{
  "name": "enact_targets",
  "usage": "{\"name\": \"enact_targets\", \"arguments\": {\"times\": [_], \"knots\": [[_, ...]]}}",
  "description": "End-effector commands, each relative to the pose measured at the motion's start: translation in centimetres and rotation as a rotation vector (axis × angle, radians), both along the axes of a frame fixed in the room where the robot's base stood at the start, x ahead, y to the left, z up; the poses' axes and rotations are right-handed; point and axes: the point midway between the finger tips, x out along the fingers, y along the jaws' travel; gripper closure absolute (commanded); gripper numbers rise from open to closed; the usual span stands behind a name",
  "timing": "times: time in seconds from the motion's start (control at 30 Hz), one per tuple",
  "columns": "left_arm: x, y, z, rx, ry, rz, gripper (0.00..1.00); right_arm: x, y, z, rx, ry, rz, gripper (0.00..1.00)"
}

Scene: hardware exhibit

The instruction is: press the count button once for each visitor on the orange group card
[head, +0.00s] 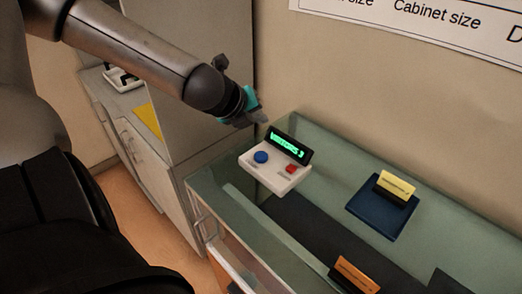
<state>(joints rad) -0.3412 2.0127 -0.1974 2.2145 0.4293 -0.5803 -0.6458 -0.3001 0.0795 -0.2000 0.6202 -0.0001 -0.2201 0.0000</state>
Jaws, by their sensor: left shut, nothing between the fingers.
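The white counter box (273,173) sits on the glass-topped counter. It has a blue button (261,157) at left, a red button (292,169) at right and a raised black display (289,146) with green lit text that seems to end in 3. The labels by the buttons are too small to read. The orange group card (357,273) stands in a dark holder at the bottom edge, its print unreadable. My left gripper (260,119) is shut and empty, above and behind the box, apart from both buttons. My right gripper is out of view.
A yellow card (396,185) stands on a dark blue tray (373,217) at right. The glass counter (325,150) is clear between box and tray. A drawer (238,262) at the front looks partly open. A grey cabinet (207,137) stands to the left.

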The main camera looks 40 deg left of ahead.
Motion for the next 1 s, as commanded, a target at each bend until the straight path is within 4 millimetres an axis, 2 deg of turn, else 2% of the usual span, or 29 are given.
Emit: {"name": "enact_targets", "arguments": {"times": [0.27, 0.8, 1.0], "knots": [[0.0, 0.0, -2.1, -0.001, 0.000, 0.001, 1.00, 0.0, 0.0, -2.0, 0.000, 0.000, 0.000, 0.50], [0.0, 0.0, -8.1, -0.001, 0.000, 0.001, 1.00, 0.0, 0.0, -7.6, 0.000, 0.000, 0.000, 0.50], [0.0, 0.0, -8.7, -0.001, -0.001, 0.002, 1.00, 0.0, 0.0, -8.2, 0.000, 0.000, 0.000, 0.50]]}}
